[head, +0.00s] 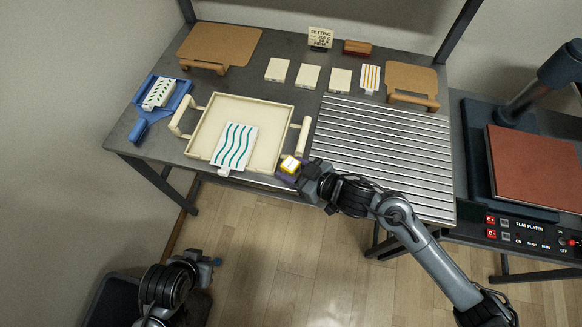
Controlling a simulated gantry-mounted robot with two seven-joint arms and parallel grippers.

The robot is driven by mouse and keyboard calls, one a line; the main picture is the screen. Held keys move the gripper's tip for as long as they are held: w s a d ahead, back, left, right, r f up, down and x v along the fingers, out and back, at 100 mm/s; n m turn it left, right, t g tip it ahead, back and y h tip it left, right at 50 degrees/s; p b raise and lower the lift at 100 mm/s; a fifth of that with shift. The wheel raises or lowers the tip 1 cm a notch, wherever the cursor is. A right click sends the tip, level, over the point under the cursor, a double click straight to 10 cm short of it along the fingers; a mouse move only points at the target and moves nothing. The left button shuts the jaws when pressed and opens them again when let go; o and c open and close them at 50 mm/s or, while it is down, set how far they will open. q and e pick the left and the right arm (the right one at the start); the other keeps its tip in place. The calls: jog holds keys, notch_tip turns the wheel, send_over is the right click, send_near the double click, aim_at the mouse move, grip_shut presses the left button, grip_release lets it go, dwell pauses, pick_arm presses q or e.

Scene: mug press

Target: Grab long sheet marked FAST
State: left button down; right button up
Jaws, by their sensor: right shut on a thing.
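A long white sheet with wavy teal lines (235,146) lies at the front of the cream tray (282,105), its lower end over the tray's front rim. A shorter white piece with a dark green pattern (159,92) lies in a blue holder (183,88) at the left. A small white sheet with orange stripes (370,77) lies at the back. I cannot read the word FAST on any of them. My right gripper (290,172) is shut on a small yellow-and-white object (291,163) by the tray's front right corner. My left gripper (216,262) hangs low at the bottom left, off the table; its jaws are too small to tell.
Several blank cream pads (308,76), a SETTING sign (320,38) and a red-brown block (357,47) stand at the back. Brown boards (220,44) sit at both sides. A ribbed metal surface (385,140) is clear. A flat-platen press (535,165) stands right.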

jog(key=o, duration=0.7)
jog(key=shift+f, duration=0.2)
jog(key=shift+o, duration=0.9)
pick_arm(q)
jog(key=shift+a, duration=0.1)
pick_arm(e)
jog(key=shift+r, duration=0.15)
jog(key=shift+d+r, duration=0.1)
jog(key=shift+d, duration=0.05)
pick_arm(q)
jog(key=c, duration=1.8)
grip_release()
jog(key=shift+f+b, duration=0.35)
jog(key=shift+c, duration=0.2)
jog(key=o, duration=1)
pick_arm(e)
jog(key=v, duration=1.1)
jog(key=shift+s+d+r, duration=0.2)
jog(key=shift+s, duration=0.05)
